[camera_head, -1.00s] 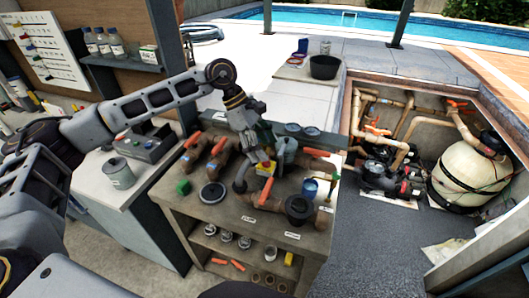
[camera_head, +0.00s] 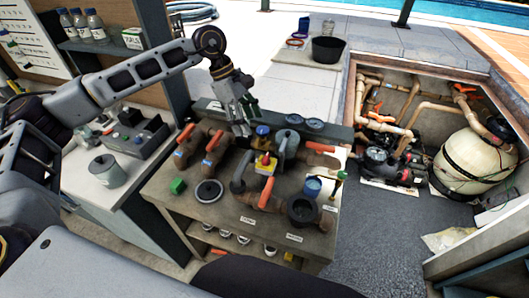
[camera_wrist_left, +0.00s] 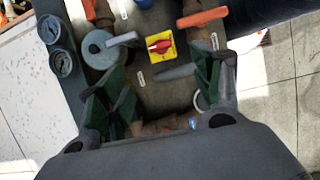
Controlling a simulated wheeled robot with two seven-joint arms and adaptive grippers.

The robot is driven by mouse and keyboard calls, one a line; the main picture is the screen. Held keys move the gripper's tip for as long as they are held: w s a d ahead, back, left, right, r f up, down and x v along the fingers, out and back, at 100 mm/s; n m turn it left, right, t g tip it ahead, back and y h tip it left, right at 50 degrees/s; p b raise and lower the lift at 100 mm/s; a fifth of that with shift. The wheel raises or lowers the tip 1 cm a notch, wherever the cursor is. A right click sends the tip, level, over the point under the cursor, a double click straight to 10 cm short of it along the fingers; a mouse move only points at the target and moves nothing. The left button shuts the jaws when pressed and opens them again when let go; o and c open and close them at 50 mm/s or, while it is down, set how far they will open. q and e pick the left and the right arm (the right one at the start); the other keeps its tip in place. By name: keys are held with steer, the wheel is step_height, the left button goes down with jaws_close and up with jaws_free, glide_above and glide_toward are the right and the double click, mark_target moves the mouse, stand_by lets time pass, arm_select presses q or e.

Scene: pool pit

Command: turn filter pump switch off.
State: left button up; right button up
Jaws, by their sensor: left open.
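The switch is a yellow box with a red knob (camera_head: 266,161) on the workbench top, among the pipes and valves. In the left wrist view the switch (camera_wrist_left: 160,46) lies ahead of the fingers, its red handle lying roughly crosswise. My left gripper (camera_head: 246,116) is open and empty, above and behind the switch in the head view, apart from it. In the left wrist view its green-padded fingers (camera_wrist_left: 160,92) are spread wide with nothing between them. My right gripper is not in view.
Orange-handled valves (camera_head: 322,148) and brown pipes crowd the workbench (camera_head: 215,222) around the switch. A grey-lidded pot (camera_wrist_left: 100,48) is close beside it. A green block (camera_head: 178,186) sits at the bench's left. The pit with the tank (camera_head: 470,170) is at right.

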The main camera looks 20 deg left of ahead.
arm_select(q)
steer(key=p, duration=0.3)
glide_toward(266, 156)
steer(key=x, duration=0.7)
steer(key=shift+s+d+f, duration=0.1)
steer(key=shift+s+f, duration=0.05)
steer(key=shift+d+f+p, duration=0.25)
steer(key=shift+f+p, duration=0.05)
steer(key=shift+f, duration=0.35)
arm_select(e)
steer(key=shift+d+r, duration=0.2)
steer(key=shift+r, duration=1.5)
arm_select(q)
steer(key=c, duration=0.8)
steer(key=shift+c, duration=1)
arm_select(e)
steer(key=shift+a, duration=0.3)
